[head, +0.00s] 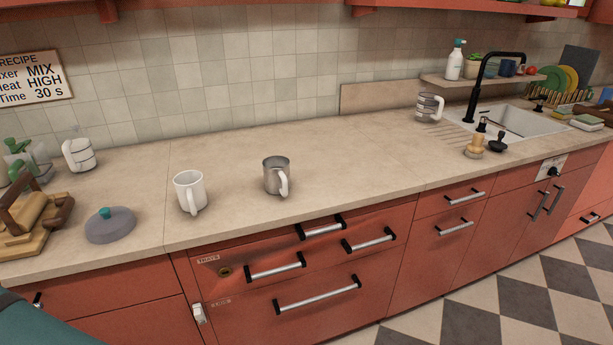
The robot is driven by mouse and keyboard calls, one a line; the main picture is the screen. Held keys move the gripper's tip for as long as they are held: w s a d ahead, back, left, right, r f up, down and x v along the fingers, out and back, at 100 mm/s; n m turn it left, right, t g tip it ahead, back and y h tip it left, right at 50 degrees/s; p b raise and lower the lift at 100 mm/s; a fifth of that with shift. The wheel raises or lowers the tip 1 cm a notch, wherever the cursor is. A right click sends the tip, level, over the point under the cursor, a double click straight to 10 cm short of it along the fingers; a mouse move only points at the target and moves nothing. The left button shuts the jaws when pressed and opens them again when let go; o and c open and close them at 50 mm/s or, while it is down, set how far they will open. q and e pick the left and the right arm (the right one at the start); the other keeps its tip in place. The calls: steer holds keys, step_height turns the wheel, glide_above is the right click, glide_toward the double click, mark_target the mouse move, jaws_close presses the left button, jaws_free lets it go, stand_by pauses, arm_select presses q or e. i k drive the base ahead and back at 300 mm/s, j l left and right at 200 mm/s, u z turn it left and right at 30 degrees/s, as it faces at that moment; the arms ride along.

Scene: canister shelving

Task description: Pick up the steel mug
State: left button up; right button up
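The steel mug (274,175) stands upright on the countertop (340,165), right of the middle of the near counter section. It is grey metal, and its pale handle points toward the front edge and slightly right. A white mug (188,191) stands upright to its left, a short gap away, with its handle toward the front. Neither of my grippers shows in the head view.
A grey lid with a teal knob (110,225) lies left of the white mug. Drawer handles (317,293) protrude below the counter. The counter right of the steel mug is clear.

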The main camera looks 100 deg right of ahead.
mark_target(276, 170)
steer(key=z, duration=3.1)
